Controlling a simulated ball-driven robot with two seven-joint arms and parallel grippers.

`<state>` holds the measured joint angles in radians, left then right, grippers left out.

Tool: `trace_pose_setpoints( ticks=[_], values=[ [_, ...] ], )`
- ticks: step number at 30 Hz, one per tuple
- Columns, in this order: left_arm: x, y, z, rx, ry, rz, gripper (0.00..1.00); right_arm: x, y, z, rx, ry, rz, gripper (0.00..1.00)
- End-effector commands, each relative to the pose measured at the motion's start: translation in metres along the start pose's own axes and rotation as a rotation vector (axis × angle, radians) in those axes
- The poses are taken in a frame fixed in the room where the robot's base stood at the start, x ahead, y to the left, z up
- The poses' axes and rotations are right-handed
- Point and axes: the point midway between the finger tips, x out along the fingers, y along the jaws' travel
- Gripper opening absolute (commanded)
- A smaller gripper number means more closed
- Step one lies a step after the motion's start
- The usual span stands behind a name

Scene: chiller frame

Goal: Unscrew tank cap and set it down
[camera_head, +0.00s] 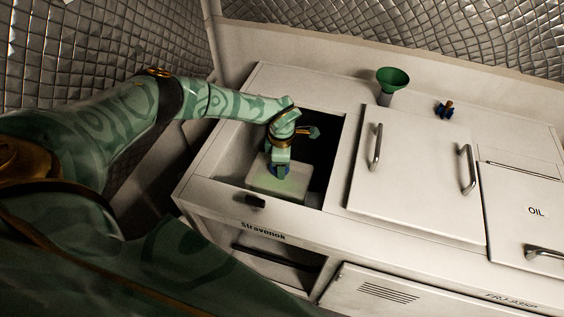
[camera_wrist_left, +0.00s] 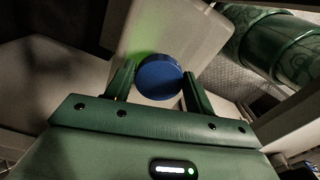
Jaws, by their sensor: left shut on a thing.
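The tank (camera_head: 264,181) is a pale box with rounded edges inside the open bay of the chiller frame. Its cap is round and blue; in the left wrist view the cap (camera_wrist_left: 159,77) sits between my two green fingers. My left gripper (camera_head: 280,170) points down over the tank and is shut on the cap, which shows only partly in the head view. In the left wrist view the tank (camera_wrist_left: 178,32) is right behind the cap; I cannot tell whether the cap is still seated on it. My right gripper is not in view.
A white lid panel (camera_head: 412,178) with two handles covers the middle of the frame top. A green funnel (camera_head: 392,79) and a small blue and brown part (camera_head: 444,109) stand behind it. An OIL panel (camera_head: 525,205) is at the right. The bay's raised rim surrounds the tank.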

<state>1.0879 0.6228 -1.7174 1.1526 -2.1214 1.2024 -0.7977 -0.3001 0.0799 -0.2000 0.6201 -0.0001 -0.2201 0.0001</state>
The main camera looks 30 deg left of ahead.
Motion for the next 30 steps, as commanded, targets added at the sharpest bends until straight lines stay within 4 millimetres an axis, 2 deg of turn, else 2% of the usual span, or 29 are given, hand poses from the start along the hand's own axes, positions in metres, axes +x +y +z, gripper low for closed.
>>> trace_pose_setpoints(
  ticks=[7,18,19,21,30],
  values=[
    [-0.001,0.0,0.0,-0.052,0.0,0.001,0.25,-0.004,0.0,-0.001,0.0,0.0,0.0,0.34],
    [-0.003,0.002,-0.003,-0.529,0.001,0.0,0.25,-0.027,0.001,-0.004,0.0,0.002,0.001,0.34],
    [-0.001,0.003,-0.002,-0.536,0.0,0.0,0.59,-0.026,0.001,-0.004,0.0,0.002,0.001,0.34],
    [0.0,0.003,-0.002,-0.531,0.0,0.0,0.79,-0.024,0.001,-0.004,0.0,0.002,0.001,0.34],
    [-0.001,0.003,-0.002,-0.527,0.0,0.0,0.79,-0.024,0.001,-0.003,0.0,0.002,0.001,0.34]
  ],
)
